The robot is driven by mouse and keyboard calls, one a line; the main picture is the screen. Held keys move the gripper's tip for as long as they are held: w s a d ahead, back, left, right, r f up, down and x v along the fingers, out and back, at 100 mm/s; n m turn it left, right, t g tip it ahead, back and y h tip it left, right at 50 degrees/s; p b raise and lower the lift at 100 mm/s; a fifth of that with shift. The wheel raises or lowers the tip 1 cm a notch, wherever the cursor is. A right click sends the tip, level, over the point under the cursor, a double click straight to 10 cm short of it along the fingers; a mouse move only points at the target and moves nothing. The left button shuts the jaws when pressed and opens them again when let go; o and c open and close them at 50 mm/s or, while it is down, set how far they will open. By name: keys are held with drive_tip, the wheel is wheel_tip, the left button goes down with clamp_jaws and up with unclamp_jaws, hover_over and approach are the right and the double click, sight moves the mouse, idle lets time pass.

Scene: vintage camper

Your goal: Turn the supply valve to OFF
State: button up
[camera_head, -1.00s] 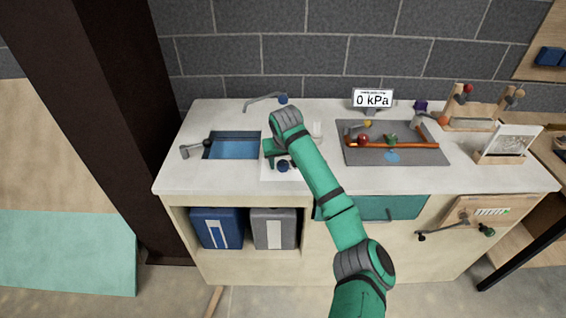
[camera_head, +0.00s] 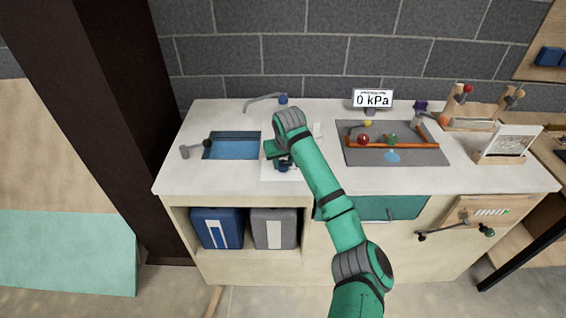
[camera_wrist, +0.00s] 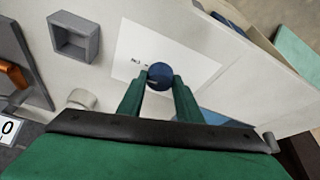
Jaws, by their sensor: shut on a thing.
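My gripper (camera_wrist: 159,88) points down over the counter, its two green fingers shut on a dark blue ball (camera_wrist: 160,75). The ball is above or on a white printed card (camera_wrist: 183,58); I cannot tell whether they touch. In the head view my gripper (camera_head: 279,157) is over the counter to the right of the sink, and the arm partly hides it. An orange pipe (camera_head: 405,145) runs along a grey panel (camera_head: 432,156) at the right, with red (camera_head: 363,140), green (camera_head: 392,139) and yellow (camera_head: 368,123) knobs. No label shows which knob is the supply valve.
A gauge (camera_head: 372,98) reading 0 kPa stands behind the panel. The blue sink (camera_head: 236,145) and its faucet (camera_head: 264,98) are on the left. A wooden rack (camera_head: 468,125) and a framed board (camera_head: 508,142) stand at the right. The front counter strip is clear.

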drive_tip(key=n+y, duration=0.1)
drive_tip(key=n, duration=0.3)
drive_tip(key=shift+d+g, duration=0.15)
drive_tip(key=shift+g, duration=0.15)
drive_tip(key=n+y, duration=0.1)
drive_tip(key=n, duration=0.1)
drive_tip(key=n+g, duration=0.1)
drive_tip(key=n, duration=0.1)
drive_tip(key=shift+w+d+n+y, duration=0.1)
drive_tip(key=shift+w+n+y, duration=0.05)
drive_tip(key=shift+n+y, duration=0.2)
drive_tip(key=n+g, duration=0.1)
drive_tip(key=n, duration=0.1)
drive_tip(key=n+g+y, duration=0.1)
drive_tip(key=n, duration=0.2)
drive_tip(key=shift+w+d, duration=0.1)
drive_tip(key=shift+w, duration=0.05)
drive_tip(key=shift+w+n+g, duration=0.1)
drive_tip(key=shift+n+g, duration=0.6)
drive_tip(key=shift+n, duration=0.95)
drive_tip(key=o, duration=1)
drive_tip(key=shift+o, duration=0.2)
drive_tip(key=shift+d+r, duration=0.1)
